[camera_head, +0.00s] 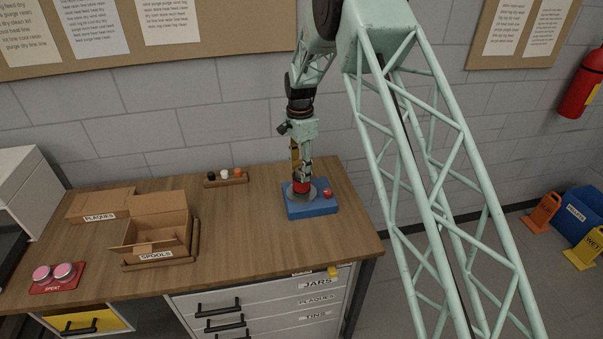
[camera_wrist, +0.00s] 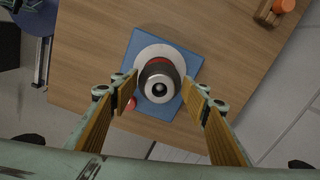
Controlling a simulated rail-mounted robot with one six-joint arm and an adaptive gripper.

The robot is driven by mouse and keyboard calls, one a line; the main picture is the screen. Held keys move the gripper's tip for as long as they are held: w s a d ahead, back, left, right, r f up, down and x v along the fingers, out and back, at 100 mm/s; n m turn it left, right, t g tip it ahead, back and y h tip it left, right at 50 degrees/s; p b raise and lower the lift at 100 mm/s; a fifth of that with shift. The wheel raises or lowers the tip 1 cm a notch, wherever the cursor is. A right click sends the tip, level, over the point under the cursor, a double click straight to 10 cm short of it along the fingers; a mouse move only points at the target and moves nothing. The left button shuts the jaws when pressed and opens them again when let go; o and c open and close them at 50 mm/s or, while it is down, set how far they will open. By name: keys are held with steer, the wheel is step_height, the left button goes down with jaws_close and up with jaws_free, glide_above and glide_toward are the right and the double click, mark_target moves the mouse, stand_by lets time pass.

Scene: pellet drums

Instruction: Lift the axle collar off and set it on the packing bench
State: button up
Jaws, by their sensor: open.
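The axle collar seems to be the dark and red ringed piece (camera_wrist: 160,76) around a pale-tipped post with a dark centre. It stands on a light grey disc on a blue base (camera_head: 312,208); the base also shows in the wrist view (camera_wrist: 137,50). In the head view its red part (camera_head: 302,187) shows just below my fingers. My gripper (camera_head: 301,173) points down over it. In the wrist view my gripper (camera_wrist: 160,93) is open, one finger on each side of the piece, with gaps visible. The wooden bench (camera_head: 250,235) carries the base.
A red knob (camera_head: 328,192) sits on the base close to the post. A small rack (camera_head: 226,180) with coloured pieces stands behind. A spools box (camera_head: 152,235), a plaques box (camera_head: 98,205) and a red spent tray (camera_head: 56,277) are left. Bench between boxes and base is clear.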

steer(key=c, duration=1)
steer(key=shift+o, duration=0.2)
steer(key=shift+r, duration=0.1)
steer(key=shift+r+b, duration=0.5)
steer(key=shift+r, duration=1.05)
steer(key=shift+s+r, duration=0.1)
steer(key=shift+s, duration=0.05)
steer(key=s+r+b, duration=0.1)
steer(key=s+b, duration=0.2)
steer(key=s, duration=1.2)
steer(key=shift+s+r, duration=0.25)
steer(key=shift+s, duration=0.15)
steer(key=shift+d, duration=0.1)
